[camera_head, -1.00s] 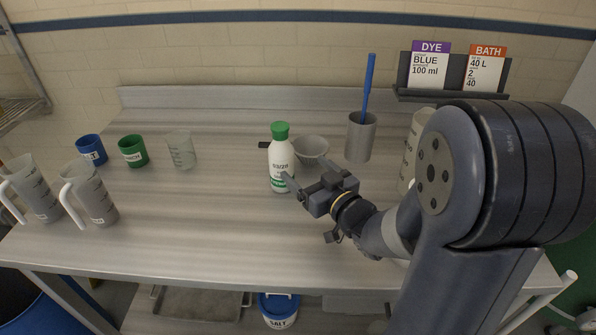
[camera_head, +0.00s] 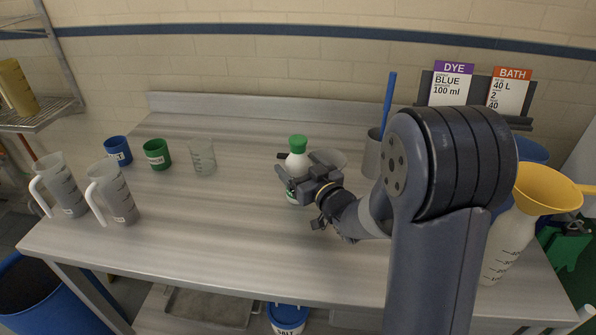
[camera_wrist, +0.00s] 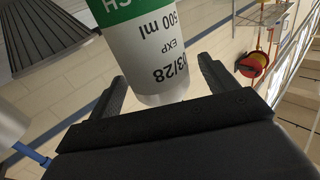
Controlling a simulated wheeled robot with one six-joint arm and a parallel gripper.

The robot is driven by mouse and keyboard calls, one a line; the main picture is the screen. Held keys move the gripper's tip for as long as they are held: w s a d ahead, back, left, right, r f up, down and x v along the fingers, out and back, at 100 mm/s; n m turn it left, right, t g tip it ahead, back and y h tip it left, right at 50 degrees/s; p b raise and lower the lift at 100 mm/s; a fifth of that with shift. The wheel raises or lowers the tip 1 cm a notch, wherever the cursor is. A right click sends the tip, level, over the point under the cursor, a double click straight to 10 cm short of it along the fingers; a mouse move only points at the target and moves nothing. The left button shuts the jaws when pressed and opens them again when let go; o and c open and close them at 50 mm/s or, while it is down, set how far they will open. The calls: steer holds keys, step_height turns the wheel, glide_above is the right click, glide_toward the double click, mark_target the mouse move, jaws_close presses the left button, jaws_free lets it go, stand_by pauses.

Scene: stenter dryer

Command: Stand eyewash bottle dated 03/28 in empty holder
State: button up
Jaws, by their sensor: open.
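The eyewash bottle (camera_head: 298,162), white with a green cap, stands upright on the metal table in the head view, its middle partly hidden by my gripper. In the wrist view the bottle (camera_wrist: 160,60) shows its label with "500 ml", "EXP" and "03/28". My gripper (camera_head: 284,178) is open at the bottle's near side. In the wrist view my two fingers (camera_wrist: 163,88) reach out on either side of the bottle, with gaps visible. I cannot make out an empty holder in these views.
Blue (camera_head: 118,150) and green (camera_head: 156,154) cups, a clear beaker (camera_head: 202,157) and two jugs stand left. A yellow funnel (camera_head: 548,188) is at right. The table's front middle is clear.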

steer(key=shift+w+a, duration=0.2)
steer(key=shift+w, duration=0.25)
steer(key=c, duration=1.5)
steer(key=shift+r, duration=0.15)
steer(key=shift+c, duration=0.5)
